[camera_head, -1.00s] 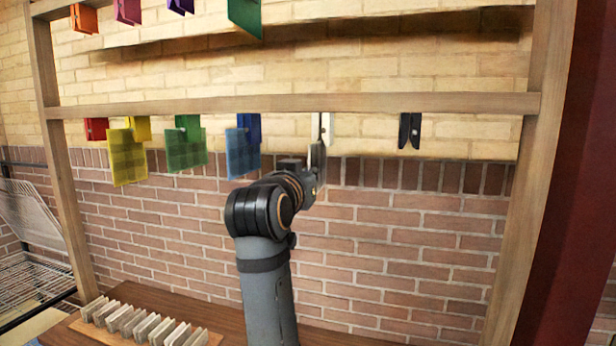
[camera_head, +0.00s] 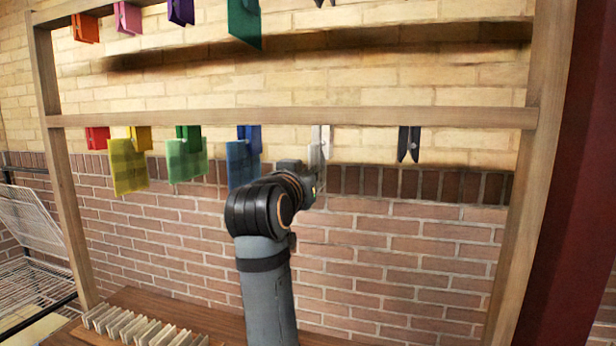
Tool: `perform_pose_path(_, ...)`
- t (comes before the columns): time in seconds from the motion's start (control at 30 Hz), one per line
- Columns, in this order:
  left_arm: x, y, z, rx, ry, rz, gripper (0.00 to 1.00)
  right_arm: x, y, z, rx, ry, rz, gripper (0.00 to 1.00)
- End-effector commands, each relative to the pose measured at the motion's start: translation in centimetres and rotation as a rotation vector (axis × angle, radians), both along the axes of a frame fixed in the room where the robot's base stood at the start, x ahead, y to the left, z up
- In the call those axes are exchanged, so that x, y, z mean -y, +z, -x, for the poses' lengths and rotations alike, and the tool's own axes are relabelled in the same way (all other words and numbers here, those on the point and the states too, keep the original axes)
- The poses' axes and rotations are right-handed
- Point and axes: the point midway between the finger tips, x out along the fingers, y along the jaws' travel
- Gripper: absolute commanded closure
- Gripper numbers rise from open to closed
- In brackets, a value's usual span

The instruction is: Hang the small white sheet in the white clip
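The white clip (camera_head: 324,134) hangs from the middle wooden rail, between the blue clip and the black clip. The one arm in view, which I take as my left, rises from the bottom, left of centre, and bends right. Its gripper (camera_head: 318,162) is right at the lower end of the white clip, seemingly overlapping it. The fingers are edge-on and small, so I cannot tell whether they are open or shut. I cannot make out the small white sheet; it may be hidden at the gripper or blend with the clip. My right gripper is out of view.
On the same rail, yellow (camera_head: 127,166), green (camera_head: 186,160) and blue (camera_head: 243,163) sheets hang left of the gripper. The red clip (camera_head: 97,138) and black clip (camera_head: 408,144) are empty. Below stands a row of pale upright pieces (camera_head: 135,327). Wooden posts bound the rack.

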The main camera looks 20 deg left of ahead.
Motion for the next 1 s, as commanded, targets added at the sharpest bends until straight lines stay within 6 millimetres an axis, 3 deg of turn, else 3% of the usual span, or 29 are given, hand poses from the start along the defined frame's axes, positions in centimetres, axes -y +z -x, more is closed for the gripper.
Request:
perform_pose_path(0.4,-0.01,0.07,0.01,0.001,0.0,0.0,1.0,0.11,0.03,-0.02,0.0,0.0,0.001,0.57)
perform_pose_path(0.63,-0.01,0.06,0.01,0.001,0.0,0.0,0.7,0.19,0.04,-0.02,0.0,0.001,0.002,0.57)
perform_pose_path(0.87,0.0,0.05,0.01,0.001,0.0,0.0,0.68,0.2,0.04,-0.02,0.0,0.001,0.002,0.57)
perform_pose_path(0.93,0.0,0.04,0.01,0.001,0.0,0.0,0.58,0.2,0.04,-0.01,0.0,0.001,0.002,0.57)
perform_pose_path(1.0,0.0,0.04,0.01,0.001,0.0,0.0,0.57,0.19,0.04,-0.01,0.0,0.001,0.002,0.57)
